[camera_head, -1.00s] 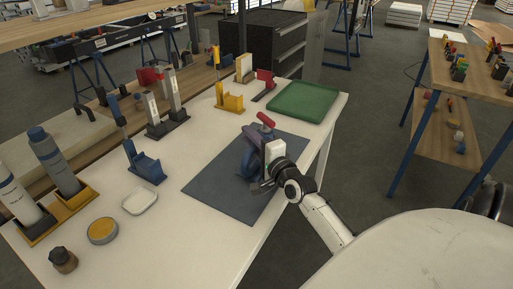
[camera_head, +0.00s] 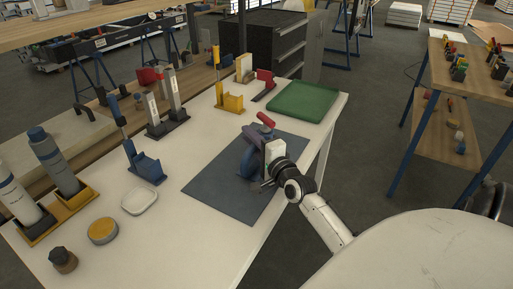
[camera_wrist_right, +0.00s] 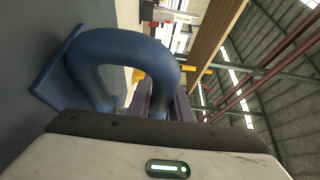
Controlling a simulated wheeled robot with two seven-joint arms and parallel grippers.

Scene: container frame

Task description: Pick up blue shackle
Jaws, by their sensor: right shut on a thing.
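The blue shackle (camera_head: 247,162) stands on the dark grey mat (camera_head: 226,189) on the white table. In the right wrist view the shackle's thick blue bow (camera_wrist_right: 120,48) arches close beyond the gripper body, with a flat blue plate at its left. My right gripper (camera_head: 260,160) is at the shackle's right side and is shut on it. The fingertips are mostly hidden behind the shackle and the white gripper body. My left gripper is not in view.
A green tray (camera_head: 308,101) lies at the table's far right. A white dish (camera_head: 139,201), a yellow-topped tin (camera_head: 102,231) and bottles are at the left. The mat's front part is clear.

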